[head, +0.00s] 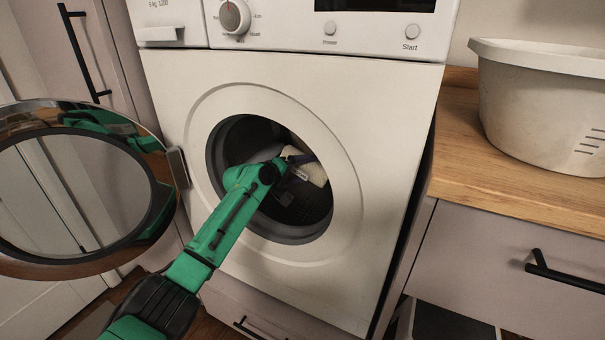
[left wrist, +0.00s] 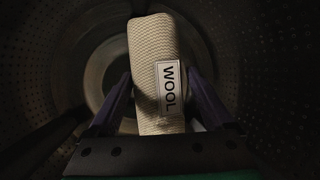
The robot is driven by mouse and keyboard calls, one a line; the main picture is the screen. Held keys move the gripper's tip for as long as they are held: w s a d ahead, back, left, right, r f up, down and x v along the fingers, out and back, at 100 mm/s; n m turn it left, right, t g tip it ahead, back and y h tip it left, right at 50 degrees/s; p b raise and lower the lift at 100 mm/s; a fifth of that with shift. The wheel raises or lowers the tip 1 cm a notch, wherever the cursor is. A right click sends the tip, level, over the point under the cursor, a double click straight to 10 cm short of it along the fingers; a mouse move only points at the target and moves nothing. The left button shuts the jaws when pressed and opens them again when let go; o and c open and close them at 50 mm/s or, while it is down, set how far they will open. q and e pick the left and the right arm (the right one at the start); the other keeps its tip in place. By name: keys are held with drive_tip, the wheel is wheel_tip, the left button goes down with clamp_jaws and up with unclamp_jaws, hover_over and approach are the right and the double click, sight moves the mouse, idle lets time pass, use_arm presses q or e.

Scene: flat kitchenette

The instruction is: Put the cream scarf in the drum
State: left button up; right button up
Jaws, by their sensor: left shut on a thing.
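The cream scarf (head: 313,172) is inside the opening of the washing machine's drum (head: 308,207), partly hidden by my left arm. In the left wrist view the scarf (left wrist: 153,50) is a knitted roll with a white "WOOL" label, between the two purple fingers. My left gripper (head: 293,172) is shut on the scarf within the drum. In the left wrist view, the perforated drum wall (left wrist: 255,65) surrounds the gripper (left wrist: 160,100) and scarf. The scarf's lower end is hidden behind the gripper body. My right gripper is not in view.
The round washer door (head: 160,165) stands wide open at the left. The metal-grey opening rim (head: 218,165) closely surrounds my left arm. A white basin (head: 540,105) stands on the wooden counter (head: 500,185) at the right. A drawer with a black handle (head: 560,275) is below it.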

use_arm(q)
drive_tip(key=o, duration=1.2)
drive_tip(key=shift+r, duration=0.1)
